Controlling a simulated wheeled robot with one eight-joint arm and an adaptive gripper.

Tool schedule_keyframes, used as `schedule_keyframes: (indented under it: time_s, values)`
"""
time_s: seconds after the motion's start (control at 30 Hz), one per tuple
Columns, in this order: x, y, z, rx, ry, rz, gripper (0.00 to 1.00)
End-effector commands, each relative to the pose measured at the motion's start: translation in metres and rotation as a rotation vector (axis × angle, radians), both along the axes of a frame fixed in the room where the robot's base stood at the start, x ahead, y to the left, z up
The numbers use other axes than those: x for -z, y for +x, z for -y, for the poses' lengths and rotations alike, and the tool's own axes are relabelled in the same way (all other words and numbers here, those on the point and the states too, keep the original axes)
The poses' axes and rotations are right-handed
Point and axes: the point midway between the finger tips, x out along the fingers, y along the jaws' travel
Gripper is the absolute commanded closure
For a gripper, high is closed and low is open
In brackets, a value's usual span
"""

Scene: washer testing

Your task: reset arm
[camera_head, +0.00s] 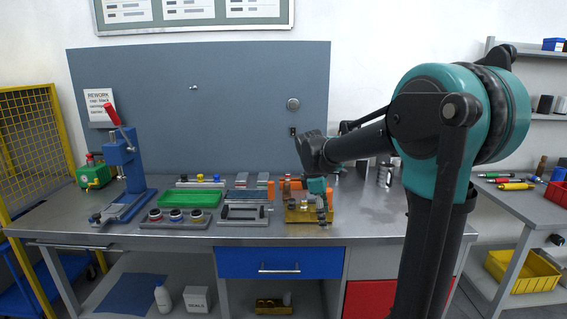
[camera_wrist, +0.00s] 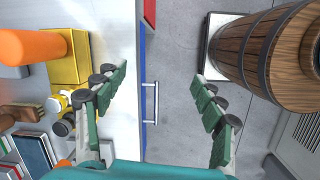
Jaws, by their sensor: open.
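My gripper (camera_head: 318,190) hangs at the end of my teal and black arm, over the front part of the metal workbench (camera_head: 375,215), by a yellow brass-coloured block (camera_head: 300,212). In the wrist view my gripper (camera_wrist: 165,95) is open, its green-padded fingers wide apart with nothing between them. Beyond the fingers show the bench's front edge, a drawer handle (camera_wrist: 150,103) and the grey floor. An orange cylinder (camera_wrist: 30,46) and the yellow block (camera_wrist: 70,62) are left of the fingers, apart from them.
A blue press (camera_head: 125,160) with a red lever stands at the bench's left. A green tray (camera_head: 190,198) and cup holders (camera_head: 175,217) sit mid-bench. A wooden barrel (camera_wrist: 270,55) stands on the floor. The bench right of the yellow block is mostly clear. A side shelf (camera_head: 520,195) is at right.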

Motion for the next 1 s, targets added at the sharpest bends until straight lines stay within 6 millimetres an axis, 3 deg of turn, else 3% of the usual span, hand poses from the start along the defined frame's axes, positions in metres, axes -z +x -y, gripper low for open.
schedule_keyframes:
  time_s: [0.37,0.7,0.83,1.0]
  values:
    - [0.05,-0.066,0.032,0.425,0.13,0.173,0.31]
    - [0.131,-0.178,0.059,1.125,0.387,0.387,0.31]
    - [0.146,-0.198,0.06,1.262,0.445,0.419,0.31]
    - [0.146,-0.198,0.06,1.262,0.445,0.419,0.31]
